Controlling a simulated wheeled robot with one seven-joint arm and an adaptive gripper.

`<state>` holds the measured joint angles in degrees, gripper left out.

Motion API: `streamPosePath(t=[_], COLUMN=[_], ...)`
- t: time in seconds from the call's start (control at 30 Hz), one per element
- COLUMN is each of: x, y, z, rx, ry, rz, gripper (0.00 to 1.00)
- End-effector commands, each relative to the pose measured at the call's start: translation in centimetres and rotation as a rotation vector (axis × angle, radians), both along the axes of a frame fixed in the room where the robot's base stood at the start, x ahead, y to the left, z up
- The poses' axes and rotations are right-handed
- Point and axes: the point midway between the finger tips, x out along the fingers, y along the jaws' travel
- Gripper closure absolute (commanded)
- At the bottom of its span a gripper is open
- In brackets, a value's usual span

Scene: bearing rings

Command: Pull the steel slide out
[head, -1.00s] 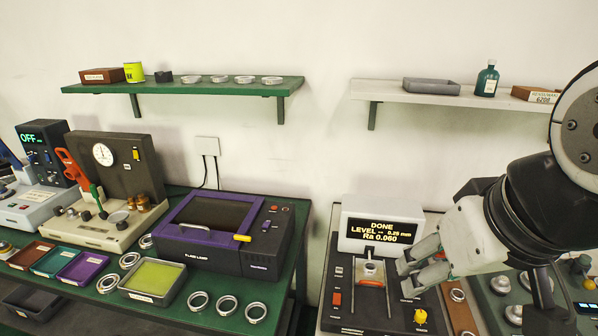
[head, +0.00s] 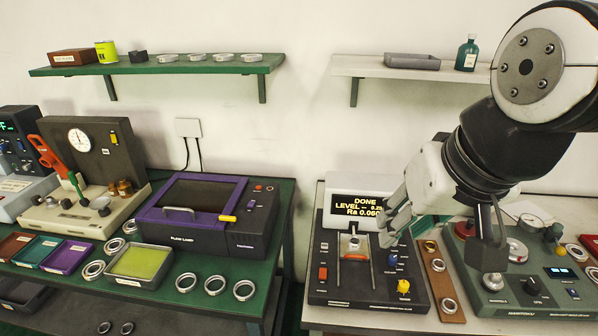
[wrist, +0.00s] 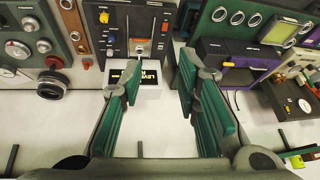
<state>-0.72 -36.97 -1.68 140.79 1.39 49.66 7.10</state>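The steel slide (head: 354,271) sits in the front of the dark machine (head: 330,293) below its white display, which reads DONE. A small ring-like part (head: 353,243) stands at its back, and an orange bar (head: 356,257) crosses it. The slide also shows small near the top of the wrist view (wrist: 140,30). My gripper (head: 395,220) is at the upper right of the slide, overlapping the display's right edge. In the wrist view, its two green-padded fingers (wrist: 158,88) are wide apart with nothing between them. My gripper appears clear of the slide.
A brown strip with rings (head: 437,275) lies right of the machine, beside a grey-green device (head: 520,290). The purple-lidded box (head: 205,215) stands on the green table at left. A pale shelf (head: 400,70) hangs above.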

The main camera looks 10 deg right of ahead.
Motion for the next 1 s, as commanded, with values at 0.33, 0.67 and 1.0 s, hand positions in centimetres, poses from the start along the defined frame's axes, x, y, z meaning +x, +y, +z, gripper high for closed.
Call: streamPosePath(t=[0.33,0.67,1.0], x=[10.2,18.9,24.3], y=[-1.0,-3.3,-6.4], z=[-3.9,-11.8,-21.0], rx=[0.278,0.422,0.467], ry=[0.141,0.228,0.215], rz=[-0.515,-1.062,-1.530], gripper=[0.70,0.70,0.70])
